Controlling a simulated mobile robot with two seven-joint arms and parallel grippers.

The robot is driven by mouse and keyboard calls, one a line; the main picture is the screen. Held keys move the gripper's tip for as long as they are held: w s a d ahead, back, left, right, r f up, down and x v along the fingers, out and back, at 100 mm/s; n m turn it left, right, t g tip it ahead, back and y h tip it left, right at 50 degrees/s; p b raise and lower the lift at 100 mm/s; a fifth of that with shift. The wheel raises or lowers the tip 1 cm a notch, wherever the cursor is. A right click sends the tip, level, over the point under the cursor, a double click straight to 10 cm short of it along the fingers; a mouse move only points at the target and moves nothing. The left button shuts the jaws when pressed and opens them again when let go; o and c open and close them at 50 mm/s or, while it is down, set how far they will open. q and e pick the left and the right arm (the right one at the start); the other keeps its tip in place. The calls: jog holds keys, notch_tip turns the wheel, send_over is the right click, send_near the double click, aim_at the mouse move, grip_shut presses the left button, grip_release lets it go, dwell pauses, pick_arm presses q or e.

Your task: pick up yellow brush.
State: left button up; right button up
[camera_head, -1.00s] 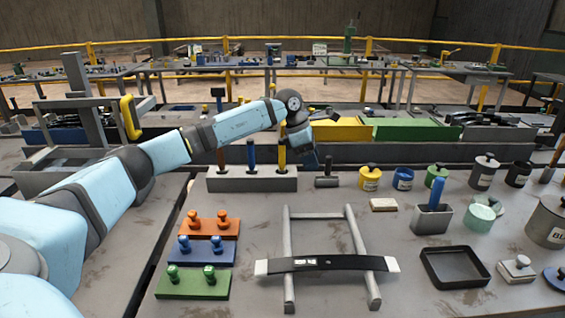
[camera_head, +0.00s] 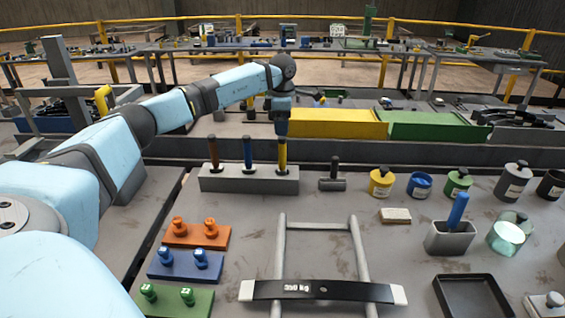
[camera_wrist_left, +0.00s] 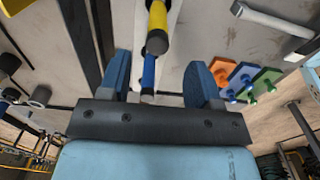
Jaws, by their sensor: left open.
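The yellow brush (camera_head: 282,156) stands upright at the right end of a grey holder block (camera_head: 230,186), with a blue brush (camera_head: 247,155) and a brown brush (camera_head: 213,153) to its left. My left gripper (camera_head: 282,126) points down right at the top of the yellow brush. I cannot tell whether a finger touches the yellow brush. My right gripper is not in view.
A dark hammer-like tool (camera_head: 333,176) stands just right of the holder. Orange (camera_head: 196,235), blue (camera_head: 185,264) and green (camera_head: 178,301) knobbed plates lie in front. A grey frame with a black bar (camera_head: 322,290) is front centre. Several jars stand right.

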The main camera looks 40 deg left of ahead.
pick_arm(q)
jog(key=f, duration=0.3)
jog(key=shift+w, duration=0.2)
send_over(282, 163)
jog(key=w, duration=0.1)
jog(key=f, duration=0.3)
jog(key=a+f, duration=0.1)
jog(key=f, duration=0.1)
jog(key=shift+d+r, duration=0.1)
jog(key=c, duration=1)
